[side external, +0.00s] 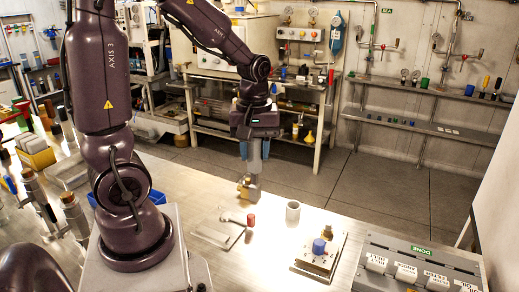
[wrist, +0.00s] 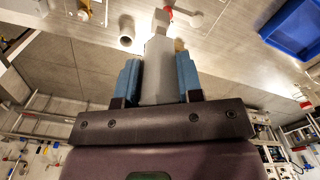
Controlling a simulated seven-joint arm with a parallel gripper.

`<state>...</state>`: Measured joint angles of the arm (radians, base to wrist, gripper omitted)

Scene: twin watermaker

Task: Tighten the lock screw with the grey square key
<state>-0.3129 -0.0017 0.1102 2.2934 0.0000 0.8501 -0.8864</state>
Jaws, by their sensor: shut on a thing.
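My gripper (side external: 255,150) points down over the bench, its two blue fingers shut on the grey square key (wrist: 157,78). The wrist view shows the key's wide body between the fingers and a narrower end beyond them. In the side view the grey key (side external: 254,163) hangs well above the bench, with a brassy part near its lower end; I cannot tell whether they are joined. The panel block with a blue knob (side external: 319,246) sits on the bench to the right of the gripper. I cannot make out the lock screw for certain in either view.
A flat plate (side external: 217,233) with a lever and a red-topped piece (side external: 251,220) lies below the gripper. A grey cup (side external: 293,211) stands to its right. A labelled "DONE" rack (side external: 420,266) is at the front right. A blue bin (wrist: 290,28) stands behind my arm's base.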

